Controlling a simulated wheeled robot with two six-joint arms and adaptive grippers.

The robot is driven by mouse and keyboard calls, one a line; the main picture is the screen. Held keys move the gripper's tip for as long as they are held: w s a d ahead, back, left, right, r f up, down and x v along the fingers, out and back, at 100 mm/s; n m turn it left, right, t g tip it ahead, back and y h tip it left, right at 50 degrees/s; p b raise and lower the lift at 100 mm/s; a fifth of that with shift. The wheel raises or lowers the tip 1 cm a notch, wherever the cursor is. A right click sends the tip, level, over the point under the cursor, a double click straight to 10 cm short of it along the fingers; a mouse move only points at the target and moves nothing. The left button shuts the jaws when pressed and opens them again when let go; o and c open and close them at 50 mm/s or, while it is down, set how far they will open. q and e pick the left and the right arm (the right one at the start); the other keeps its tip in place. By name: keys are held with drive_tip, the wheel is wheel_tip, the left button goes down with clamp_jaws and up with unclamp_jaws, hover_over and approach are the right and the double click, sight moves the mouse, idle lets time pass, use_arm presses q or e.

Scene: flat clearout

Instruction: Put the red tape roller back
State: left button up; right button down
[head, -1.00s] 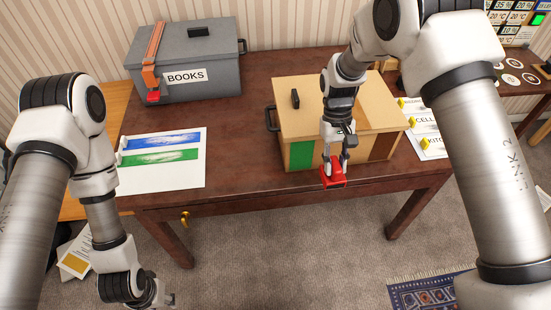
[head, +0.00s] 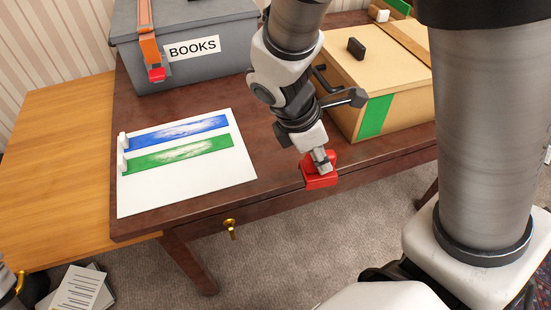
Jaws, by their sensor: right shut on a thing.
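The red tape roller (head: 321,180) is held in my right gripper (head: 318,162), at the front edge of the dark wooden table (head: 215,105). The gripper is shut on it, and the fingers are partly hidden by the wrist. I cannot tell whether the roller touches the table edge or hangs just above it. To its left on the table lies a white sheet (head: 185,185) with a blue strip (head: 180,132) and a green strip (head: 178,153). My left gripper is out of view; only a bit of my left arm shows at the lower left edge.
A grey box labelled BOOKS (head: 205,70) with an orange strap (head: 149,45) stands at the back left. A cardboard box (head: 385,75) with a green band (head: 374,116) stands right of my right gripper. A lighter wooden table (head: 60,165) adjoins on the left. Papers (head: 80,288) lie on the floor.

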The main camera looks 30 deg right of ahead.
drive_tip(key=shift+s+d+f+n+t, duration=0.2)
drive_tip(key=shift+s+n, duration=0.2)
drive_tip(key=shift+s, duration=0.15)
drive_tip(key=shift+s+d+f+n+t, duration=0.1)
drive_tip(key=shift+s+d+f+n, duration=0.1)
drive_tip(key=shift+s+n, duration=0.3)
drive_tip(key=w+p, duration=0.1)
drive_tip(key=p, duration=0.2)
drive_tip(key=w+r+p, duration=0.1)
drive_tip(key=p, duration=0.3)
drive_tip(key=shift+w+a, duration=0.1)
drive_tip(key=shift+w+a+f, duration=0.1)
drive_tip(key=shift+w+f, duration=0.6)
drive_tip(key=shift+w, duration=0.15)
drive_tip(key=w+f, duration=0.1)
drive_tip(key=w, duration=0.3)
drive_tip(key=w+f, duration=0.2)
drive_tip(key=w, duration=0.2)
drive_tip(key=w+f+p, duration=0.1)
drive_tip(key=w+f, duration=0.1)
drive_tip(key=w, duration=0.2)
drive_tip(key=shift+a, duration=0.25)
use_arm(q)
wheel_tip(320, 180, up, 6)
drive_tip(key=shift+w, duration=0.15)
use_arm(e)
drive_tip(key=shift+s+f, duration=0.1)
drive_tip(key=shift+f, duration=0.05)
